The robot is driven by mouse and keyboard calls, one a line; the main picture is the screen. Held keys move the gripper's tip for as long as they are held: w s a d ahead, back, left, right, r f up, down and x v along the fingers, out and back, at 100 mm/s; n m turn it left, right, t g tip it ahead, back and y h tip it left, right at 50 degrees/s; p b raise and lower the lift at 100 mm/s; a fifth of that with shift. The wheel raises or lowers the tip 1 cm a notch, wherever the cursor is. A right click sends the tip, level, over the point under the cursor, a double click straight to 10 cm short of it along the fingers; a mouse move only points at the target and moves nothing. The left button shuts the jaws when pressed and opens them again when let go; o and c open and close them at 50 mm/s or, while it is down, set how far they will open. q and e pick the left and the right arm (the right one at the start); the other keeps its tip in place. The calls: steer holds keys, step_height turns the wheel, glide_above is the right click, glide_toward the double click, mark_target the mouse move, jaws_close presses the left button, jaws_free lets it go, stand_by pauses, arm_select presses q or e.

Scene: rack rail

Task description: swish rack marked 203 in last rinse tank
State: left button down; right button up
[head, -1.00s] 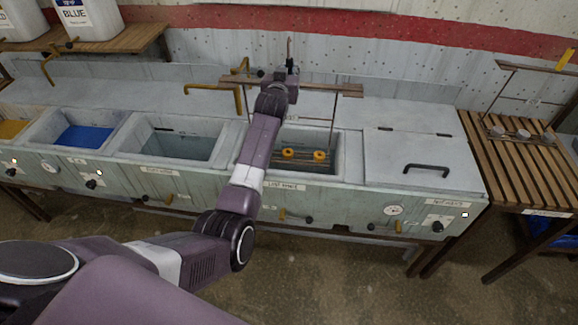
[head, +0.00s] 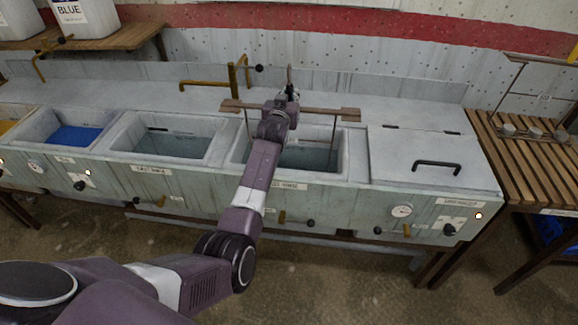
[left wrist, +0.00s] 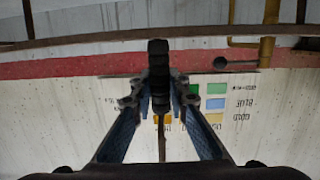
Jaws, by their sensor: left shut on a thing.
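My left gripper (head: 288,92) is shut on the upright handle of a rack with a brown wooden crossbar (head: 325,112). The left wrist view shows the fingers (left wrist: 158,85) closed around this dark handle. The crossbar hangs above the last rinse tank (head: 300,178). A thin rod runs from it down into the tank. The rack's lower part and its load are not visible, and my arm covers part of the tank. No number is readable on the rack. My right gripper is not in view.
A first rinse tank (head: 120,158) and a blue dye tank (head: 72,136) lie to the left. A closed lid (head: 410,172) with a black handle is to the right. A brass tap (head: 232,78) stands behind. Another rack stands on the slatted table (head: 540,165) at far right.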

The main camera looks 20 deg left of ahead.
arm_select(q)
steer(key=shift+r, duration=0.2)
steer(key=shift+s+d+p, duration=0.1)
steer(key=shift+s+p, duration=0.2)
steer(key=shift+p, duration=0.25)
steer(key=shift+s+d+p, duration=0.15)
steer(key=shift+s+p, duration=0.2)
steer(key=shift+s, duration=0.15)
steer(key=shift+w+f, duration=0.1)
steer(key=shift+r+b+x, duration=0.2)
steer(key=shift+b+x, duration=1.35)
steer(key=shift+b, duration=0.1)
stand_by(1.4)
